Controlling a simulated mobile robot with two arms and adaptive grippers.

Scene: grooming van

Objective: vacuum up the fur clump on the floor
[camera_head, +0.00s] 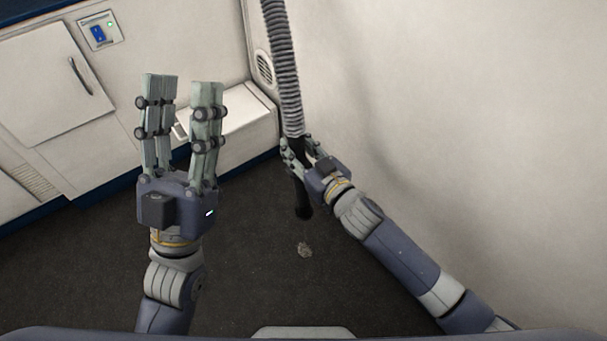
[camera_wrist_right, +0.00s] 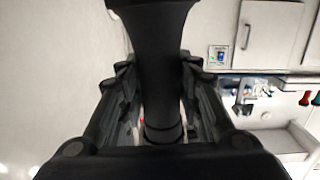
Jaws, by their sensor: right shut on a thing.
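A small light-brown fur clump (camera_head: 305,250) lies on the dark floor (camera_head: 255,285) in the head view. My right gripper (camera_head: 298,152) is shut on the black vacuum nozzle (camera_head: 303,205), which hangs from a grey ribbed hose (camera_head: 283,70). The nozzle's lower end is above and a little left of the clump in the picture; its exact height over the floor is hard to tell. In the right wrist view the black nozzle (camera_wrist_right: 160,70) runs between the fingers. My left gripper (camera_head: 182,88) is raised, open and empty, left of the hose.
White cabinets (camera_head: 70,80) with a handle and a blue switch (camera_head: 98,33) line the left. A low white box (camera_head: 235,122) stands at the back corner beside a round vent (camera_head: 264,68). A pale wall (camera_head: 470,130) closes the right side. The floor around the clump is clear.

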